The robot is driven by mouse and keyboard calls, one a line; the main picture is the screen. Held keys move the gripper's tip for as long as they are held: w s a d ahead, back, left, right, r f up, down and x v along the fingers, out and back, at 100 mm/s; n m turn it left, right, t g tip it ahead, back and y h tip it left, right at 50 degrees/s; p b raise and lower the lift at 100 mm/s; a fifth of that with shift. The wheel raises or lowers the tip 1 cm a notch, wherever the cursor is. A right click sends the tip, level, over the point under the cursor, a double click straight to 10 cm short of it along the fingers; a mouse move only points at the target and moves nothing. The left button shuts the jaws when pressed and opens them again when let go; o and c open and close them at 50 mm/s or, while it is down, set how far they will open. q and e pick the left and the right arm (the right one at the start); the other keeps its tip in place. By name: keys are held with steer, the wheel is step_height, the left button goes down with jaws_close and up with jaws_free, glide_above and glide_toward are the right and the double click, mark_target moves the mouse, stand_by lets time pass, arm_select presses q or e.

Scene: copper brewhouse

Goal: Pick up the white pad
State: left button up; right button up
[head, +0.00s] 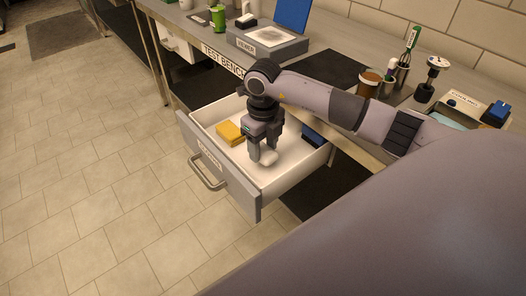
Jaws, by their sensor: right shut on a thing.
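My right gripper (263,153) reaches down into an open white drawer (208,115) and is shut on the white pad (269,158). Only a small, pale, rounded part of the pad shows between and below the fingers; the rest is hidden. I cannot tell whether the pad touches the drawer floor. My left gripper is not in view.
A yellow pad (229,133) lies left of the gripper in the drawer, and a dark blue item (313,134) lies at its right side. The drawer's grey front (220,171) juts out below the bench. Tiled floor (100,190) at left is clear.

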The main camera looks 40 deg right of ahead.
mark_target(263, 149)
step_height(263, 149, up, 17)
steer(key=p, duration=0.1)
steer(key=shift+r, duration=0.2)
steer(key=o, duration=0.4)
steer(key=c, duration=0.7)
